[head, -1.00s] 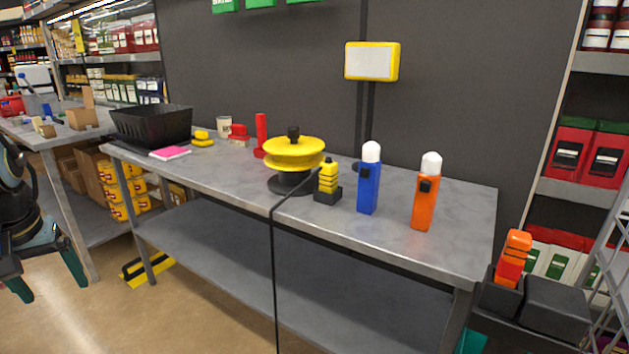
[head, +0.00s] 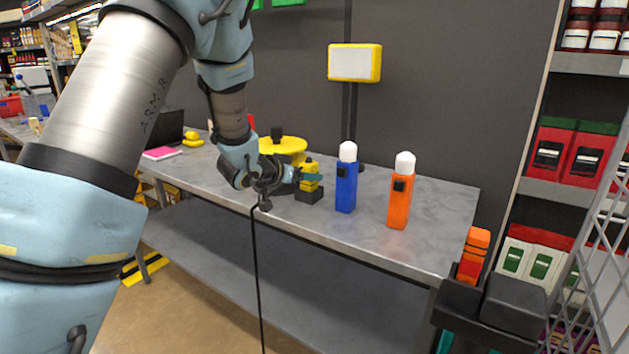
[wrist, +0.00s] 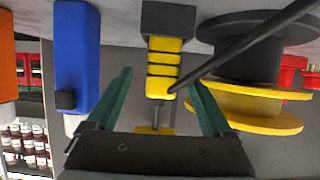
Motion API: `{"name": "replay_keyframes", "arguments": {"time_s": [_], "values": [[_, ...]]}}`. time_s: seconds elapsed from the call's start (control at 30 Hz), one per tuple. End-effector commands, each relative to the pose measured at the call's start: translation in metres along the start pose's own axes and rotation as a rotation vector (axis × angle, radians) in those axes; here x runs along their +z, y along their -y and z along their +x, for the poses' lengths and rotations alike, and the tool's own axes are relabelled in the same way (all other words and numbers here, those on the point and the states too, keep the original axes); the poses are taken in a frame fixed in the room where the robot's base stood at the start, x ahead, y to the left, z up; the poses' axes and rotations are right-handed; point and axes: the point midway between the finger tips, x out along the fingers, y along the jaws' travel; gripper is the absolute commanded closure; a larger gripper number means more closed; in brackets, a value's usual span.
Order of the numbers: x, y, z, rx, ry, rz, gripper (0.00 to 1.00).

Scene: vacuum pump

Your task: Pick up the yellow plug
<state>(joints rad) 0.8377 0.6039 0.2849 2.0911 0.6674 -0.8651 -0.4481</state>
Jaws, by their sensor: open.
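The yellow plug (head: 310,168), banded in black, stands upright in a black base on the grey workbench (head: 440,215). The wrist view shows the plug (wrist: 163,68) upside down, with its black base at the top. My gripper (head: 311,178) is at the plug, its teal fingers open. In the wrist view, my gripper (wrist: 162,79) has one finger on each side of the plug, with visible gaps. In the head view, my fingers hide part of the plug.
A blue handheld device (head: 346,185) and an orange one (head: 399,200) stand to the right. The black cable (head: 258,270) hangs past the bench's front edge. Bare benchtop lies at the right end.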

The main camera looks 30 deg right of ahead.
Motion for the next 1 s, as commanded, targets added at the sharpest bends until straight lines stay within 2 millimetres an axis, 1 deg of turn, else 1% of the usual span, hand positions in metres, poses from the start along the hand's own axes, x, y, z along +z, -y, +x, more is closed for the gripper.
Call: {"name": "replay_keyframes", "arguments": {"time_s": [0.03, 0.1, 0.33, 0.5, 0.6, 0.7, 0.97, 1.0], "values": [[-0.001, 0.0, 0.007, 0.0, 0.001, 0.001, 0.15], [-0.001, 0.0, 0.015, 0.0, 0.001, 0.001, 0.15], [0.002, 0.001, 0.029, -0.002, 0.002, 0.0, 0.15], [0.007, 0.001, 0.049, 0.0, 0.003, 0.001, 0.15], [0.007, 0.001, 0.062, -0.002, 0.001, 0.0, 0.15], [0.008, 0.001, 0.07, -0.002, 0.001, 0.0, 0.15], [0.009, 0.002, 0.072, -0.003, 0.0, 0.0, 0.15], [0.009, 0.002, 0.072, -0.003, 0.0, 0.0, 0.17]]}}
